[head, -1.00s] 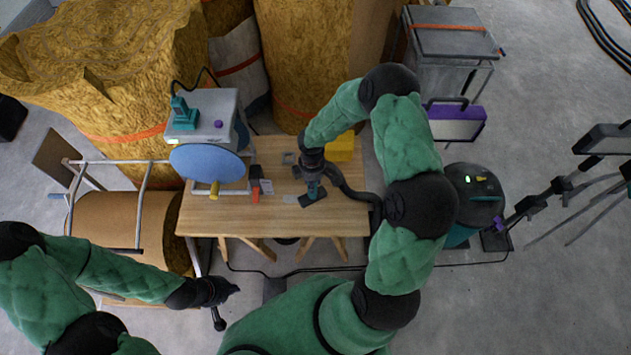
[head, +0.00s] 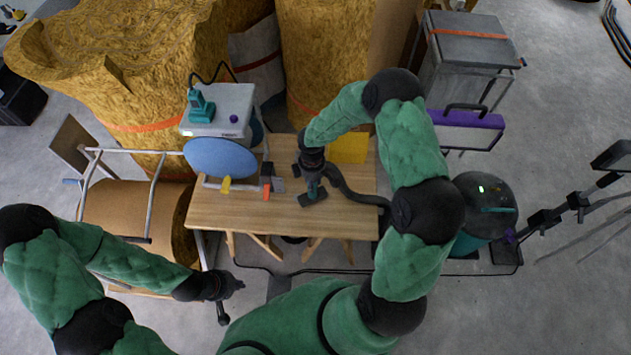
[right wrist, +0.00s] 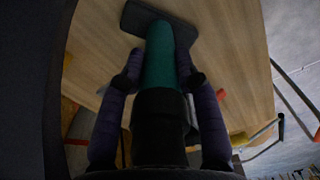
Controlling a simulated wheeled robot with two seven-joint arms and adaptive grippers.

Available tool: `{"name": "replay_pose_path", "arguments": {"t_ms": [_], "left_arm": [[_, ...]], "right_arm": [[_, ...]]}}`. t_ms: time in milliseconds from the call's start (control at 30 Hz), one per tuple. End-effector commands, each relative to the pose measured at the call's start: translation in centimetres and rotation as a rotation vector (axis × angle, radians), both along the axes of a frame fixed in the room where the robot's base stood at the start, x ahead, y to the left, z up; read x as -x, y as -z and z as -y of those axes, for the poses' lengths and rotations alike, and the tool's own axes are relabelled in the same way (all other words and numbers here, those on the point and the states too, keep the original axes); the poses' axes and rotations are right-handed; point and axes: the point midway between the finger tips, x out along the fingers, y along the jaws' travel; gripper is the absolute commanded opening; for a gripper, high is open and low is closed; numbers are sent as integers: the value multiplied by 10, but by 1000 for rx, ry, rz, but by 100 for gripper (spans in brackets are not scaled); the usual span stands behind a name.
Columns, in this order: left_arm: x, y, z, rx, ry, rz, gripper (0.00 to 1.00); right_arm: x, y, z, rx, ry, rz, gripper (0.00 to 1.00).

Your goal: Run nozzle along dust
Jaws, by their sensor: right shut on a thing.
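The vacuum nozzle has a dark flat foot and a teal neck. In the head view the nozzle (head: 313,197) stands on the wooden table (head: 240,215), right of its middle. In the right wrist view the nozzle (right wrist: 160,60) runs up between the purple-sided fingers, its foot at the tabletop. My right gripper (head: 312,165) is shut on the nozzle from above. A dark hose (head: 350,190) runs from it to the vacuum canister (head: 485,205) at the right. No dust can be made out. My left gripper (head: 228,289) hangs left of the table's front; its jaw state is unclear.
A disc sander (head: 222,157) stands at the table's left edge. Small dark and orange items (head: 268,185) lie beside it. A yellow block (head: 349,148) sits at the back right. A brown roll on a metal frame (head: 130,215) stands left. The table's front strip looks clear.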

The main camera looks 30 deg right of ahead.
Motion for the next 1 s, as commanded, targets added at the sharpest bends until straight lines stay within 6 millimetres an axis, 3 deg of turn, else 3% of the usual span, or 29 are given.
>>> {"name": "replay_pose_path", "arguments": {"t_ms": [1000], "left_arm": [[0,6,0,0,0,0,0]], "right_arm": [[-21,0,-34,0,0,1,0]]}}
